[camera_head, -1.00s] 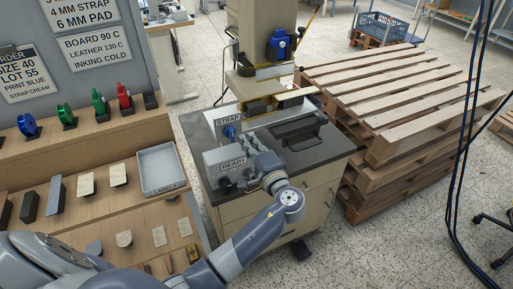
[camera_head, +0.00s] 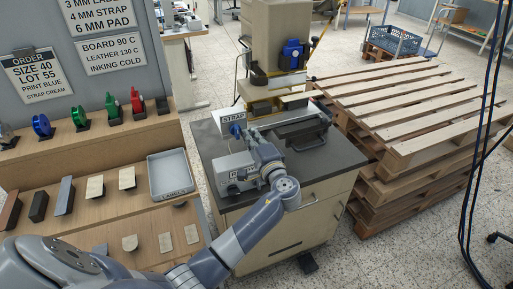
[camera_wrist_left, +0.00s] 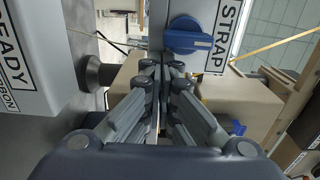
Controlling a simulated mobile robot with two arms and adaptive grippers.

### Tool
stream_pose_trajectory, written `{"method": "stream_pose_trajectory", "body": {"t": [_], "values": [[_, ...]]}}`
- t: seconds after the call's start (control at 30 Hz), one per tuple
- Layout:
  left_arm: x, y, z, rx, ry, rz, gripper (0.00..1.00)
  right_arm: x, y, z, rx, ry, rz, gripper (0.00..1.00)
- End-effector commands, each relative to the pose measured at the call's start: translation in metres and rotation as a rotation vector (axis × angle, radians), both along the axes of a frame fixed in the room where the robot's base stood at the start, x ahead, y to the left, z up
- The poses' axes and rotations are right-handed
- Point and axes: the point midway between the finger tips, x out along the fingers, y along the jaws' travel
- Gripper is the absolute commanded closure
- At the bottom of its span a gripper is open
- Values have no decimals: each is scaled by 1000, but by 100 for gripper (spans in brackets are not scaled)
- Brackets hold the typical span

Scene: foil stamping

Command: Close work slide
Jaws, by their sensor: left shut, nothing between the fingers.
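The stamping press (camera_head: 285,50) stands at the back of a dark-topped cabinet. A dark tray-like part with a grey handle bar, which looks like the work slide (camera_head: 300,132), lies in front of the press. My left gripper (camera_head: 250,136) is just left of it, beside the STRAP box. In the left wrist view its fingers (camera_wrist_left: 163,70) are together and empty, pointing toward the blue knob (camera_wrist_left: 187,36) by the STRAP label. No contact with the slide is visible. My forearm hides part of the cabinet top. My right gripper is out of view.
The READY box (camera_head: 234,170) stands close by my wrist; its dark round knob (camera_wrist_left: 95,73) shows in the left wrist view. A grey LABELS tray (camera_head: 170,172) is on the wooden bench at left. Stacked pallets (camera_head: 400,110) stand right of the cabinet (camera_head: 290,220).

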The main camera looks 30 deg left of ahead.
Motion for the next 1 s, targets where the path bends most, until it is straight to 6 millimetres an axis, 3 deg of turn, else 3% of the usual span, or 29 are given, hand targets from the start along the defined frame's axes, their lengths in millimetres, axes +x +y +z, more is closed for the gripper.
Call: {"method": "stream_pose_trajectory", "body": {"t": [0.2,0.5,1.0], "values": [[32,42,-3,2,-4,3,100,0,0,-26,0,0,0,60],[65,84,-2,1,-2,1,100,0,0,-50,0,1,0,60],[78,101,3,3,-4,0,100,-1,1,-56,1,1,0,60]]}}
